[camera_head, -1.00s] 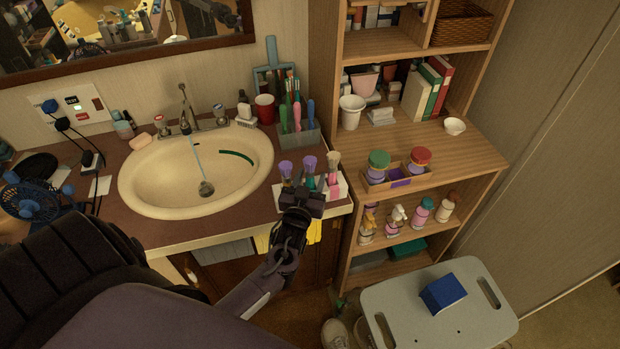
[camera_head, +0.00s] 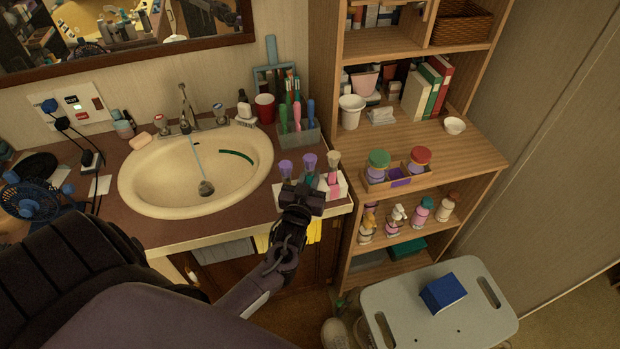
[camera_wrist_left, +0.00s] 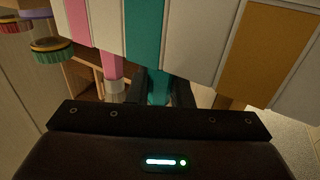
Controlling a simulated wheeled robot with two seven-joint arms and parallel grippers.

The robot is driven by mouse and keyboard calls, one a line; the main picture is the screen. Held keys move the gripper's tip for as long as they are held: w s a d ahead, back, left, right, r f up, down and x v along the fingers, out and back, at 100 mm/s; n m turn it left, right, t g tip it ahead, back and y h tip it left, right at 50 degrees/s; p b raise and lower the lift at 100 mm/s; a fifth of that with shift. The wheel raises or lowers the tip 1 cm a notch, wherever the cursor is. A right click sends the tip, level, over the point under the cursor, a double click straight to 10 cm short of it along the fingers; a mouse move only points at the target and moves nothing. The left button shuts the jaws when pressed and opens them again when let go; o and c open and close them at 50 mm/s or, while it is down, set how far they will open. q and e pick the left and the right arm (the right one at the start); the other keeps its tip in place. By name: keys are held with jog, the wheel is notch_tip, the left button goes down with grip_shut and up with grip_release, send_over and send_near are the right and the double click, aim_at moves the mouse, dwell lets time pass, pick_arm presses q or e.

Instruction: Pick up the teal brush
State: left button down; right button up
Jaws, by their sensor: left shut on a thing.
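The teal brush has a purple tip (camera_head: 309,161) that shows in the head view just above my left gripper (camera_head: 308,187). It stands among other brushes at a white holder (camera_head: 342,190) on the counter's right front corner. Most of its handle is hidden behind the gripper. In the left wrist view, my left gripper (camera_wrist_left: 161,88) is shut on the teal handle (camera_wrist_left: 157,90), with a dark finger on each side. A wide teal stripe lies right above it among white, pink and amber stripes. My right gripper is not in view.
A purple-tipped brush (camera_head: 285,169) and a pink brush with a cream tip (camera_head: 333,172) flank the held brush closely. The sink (camera_head: 150,190) is to the left. A grey brush bin (camera_head: 300,137) stands behind, and a wooden shelf (camera_head: 470,150) stands right.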

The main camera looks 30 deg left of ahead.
pick_arm(q)
notch_tip(320, 180, up, 20)
jog(key=b, duration=0.1)
jog(key=shift+f+b, duration=0.25)
jog(key=shift+b, duration=0.05)
dwell(1.1)
